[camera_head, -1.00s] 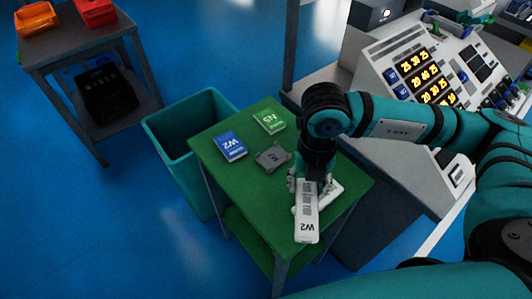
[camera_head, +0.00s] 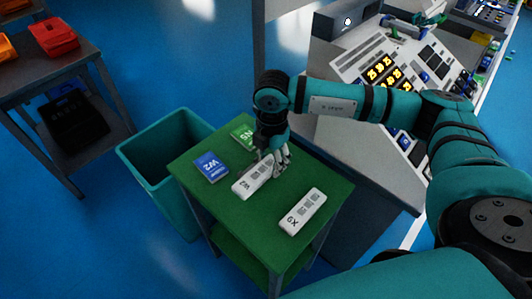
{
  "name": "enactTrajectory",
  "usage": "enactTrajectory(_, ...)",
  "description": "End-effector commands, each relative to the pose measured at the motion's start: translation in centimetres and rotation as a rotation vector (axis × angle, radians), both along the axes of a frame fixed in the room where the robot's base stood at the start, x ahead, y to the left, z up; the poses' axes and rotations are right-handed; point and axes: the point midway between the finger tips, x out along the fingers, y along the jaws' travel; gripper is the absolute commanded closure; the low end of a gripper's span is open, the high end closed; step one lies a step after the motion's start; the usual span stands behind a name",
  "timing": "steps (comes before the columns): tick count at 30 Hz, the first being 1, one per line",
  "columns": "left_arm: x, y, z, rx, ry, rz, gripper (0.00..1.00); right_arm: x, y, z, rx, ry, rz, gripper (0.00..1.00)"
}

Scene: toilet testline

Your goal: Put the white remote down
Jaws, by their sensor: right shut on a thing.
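A second white remote (camera_head: 302,211), with other lettering, lies flat on the table to the right and nearer. The gripper and its wrist partly hide the green box behind. My left gripper is not in view.
A blue box (camera_head: 211,166) and a green box (camera_head: 243,134) lie on the table's far left part. A teal bin (camera_head: 152,151) stands left of the table. A console (camera_head: 384,62) stands behind right. The table's front left is bare.

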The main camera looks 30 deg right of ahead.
Motion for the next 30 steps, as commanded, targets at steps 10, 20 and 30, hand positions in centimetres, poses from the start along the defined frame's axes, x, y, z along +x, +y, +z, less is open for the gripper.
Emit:
enactTrajectory(10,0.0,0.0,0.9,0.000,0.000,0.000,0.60,4.3,-1.1,-0.5,0.001,0.000,0.002,0.91)
enactTrajectory(20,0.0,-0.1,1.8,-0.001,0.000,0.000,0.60,4.3,-1.1,-4.0,0.001,0.000,0.002,0.91)
enactTrajectory(30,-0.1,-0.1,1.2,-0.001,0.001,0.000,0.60,4.0,-1.0,-5.0,0.000,0.009,0.004,1.00)
